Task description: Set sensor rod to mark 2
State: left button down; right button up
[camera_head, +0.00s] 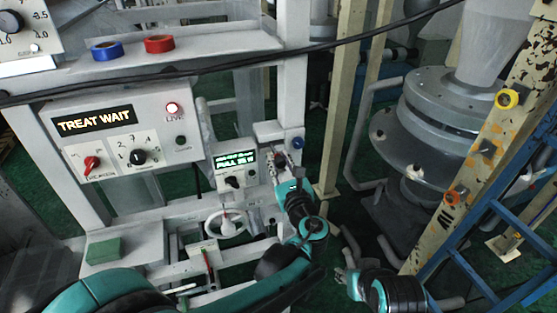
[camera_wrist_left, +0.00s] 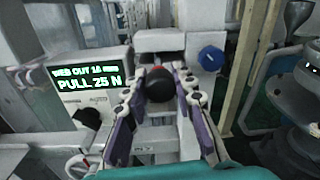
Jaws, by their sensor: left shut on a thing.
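My left gripper (camera_head: 281,160) reaches up to a small grey unit at the right end of the machine frame. The knob sits in front of a pale block (camera_wrist_left: 160,41). The fingers hide most of the rod, and I cannot make out any numbered marks on it. My right gripper (camera_head: 345,275) is low in the head view, apart from the machine, its jaw state unclear.
A blue knob (camera_head: 297,143) is just right of the left gripper. A display (camera_wrist_left: 87,78) reading "PULL 25 N" is to its left. A white handwheel (camera_head: 226,222) is below. A yellow post (camera_head: 340,100) and a blue ladder (camera_head: 480,240) stand to the right.

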pick_arm(q)
jog(key=c, duration=1.2)
grip_release()
jog(key=shift+w, duration=0.1)
jog(key=v, duration=0.7)
jog(key=shift+s, duration=0.25)
